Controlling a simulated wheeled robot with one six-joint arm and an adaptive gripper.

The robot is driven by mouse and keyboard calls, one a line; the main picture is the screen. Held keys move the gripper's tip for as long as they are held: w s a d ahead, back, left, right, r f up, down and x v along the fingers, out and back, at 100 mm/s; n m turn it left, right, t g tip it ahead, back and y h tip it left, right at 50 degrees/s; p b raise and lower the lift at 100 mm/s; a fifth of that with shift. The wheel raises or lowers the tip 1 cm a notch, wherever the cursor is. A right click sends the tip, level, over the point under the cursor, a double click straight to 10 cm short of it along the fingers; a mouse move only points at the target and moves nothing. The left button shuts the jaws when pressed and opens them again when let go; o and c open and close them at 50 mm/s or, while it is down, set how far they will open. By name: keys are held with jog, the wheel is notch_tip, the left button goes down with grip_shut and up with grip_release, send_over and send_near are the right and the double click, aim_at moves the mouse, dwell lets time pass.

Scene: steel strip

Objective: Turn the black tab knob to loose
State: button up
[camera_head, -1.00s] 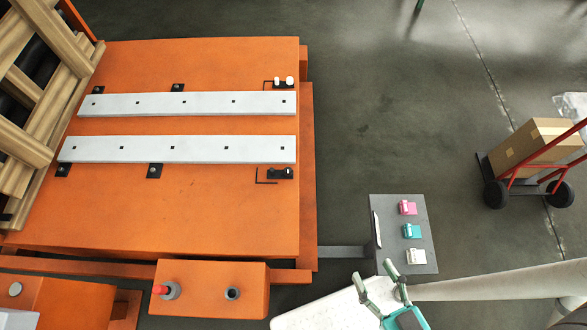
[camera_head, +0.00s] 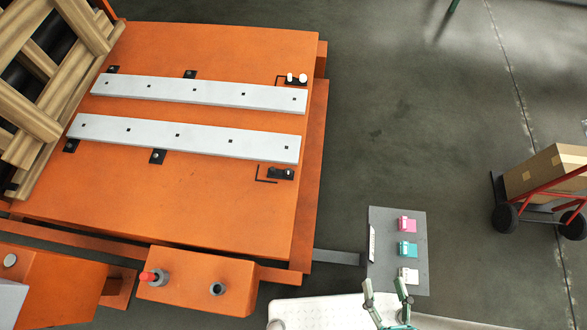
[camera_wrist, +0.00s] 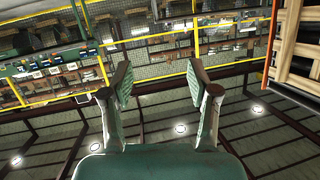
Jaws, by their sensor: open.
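A small black fitting with dark knobs (camera_head: 281,173) sits on the orange table (camera_head: 210,210), just below the right end of the lower pale strip (camera_head: 190,139). It looks like the black tab knob, but it is too small to read its setting. A similar fitting with white knobs (camera_head: 296,79) sits above the right end of the upper strip (camera_head: 200,92). My gripper (camera_head: 385,290) is open and empty at the bottom edge of the head view, well away from the fitting. In the wrist view my gripper (camera_wrist: 158,80) shows two spread fingers with nothing between them.
A grey panel (camera_head: 388,275) with pink, teal and white blocks stands right of the table. An orange box (camera_head: 195,280) with a red button (camera_head: 147,277) is in front. A hand truck with a carton (camera_head: 545,172) is at right. Floor between is clear.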

jog(key=w+f+m+g, duration=0.1)
jog(key=w+f+m, duration=0.25)
jog(key=f, duration=0.35)
jog(key=w+f+m, duration=0.2)
jog(key=f+m, duration=0.3)
jog(key=f, duration=0.2)
jog(key=m+g+y, duration=0.1)
jog(key=m+y, duration=0.5)
jog(key=m, duration=1.5)
send_near(289, 172)
jog(key=shift+g, duration=0.3)
jog(key=x, duration=1)
jog(key=shift+w+r, duration=0.15)
jog(key=shift+w, duration=0.15)
grip_shut()
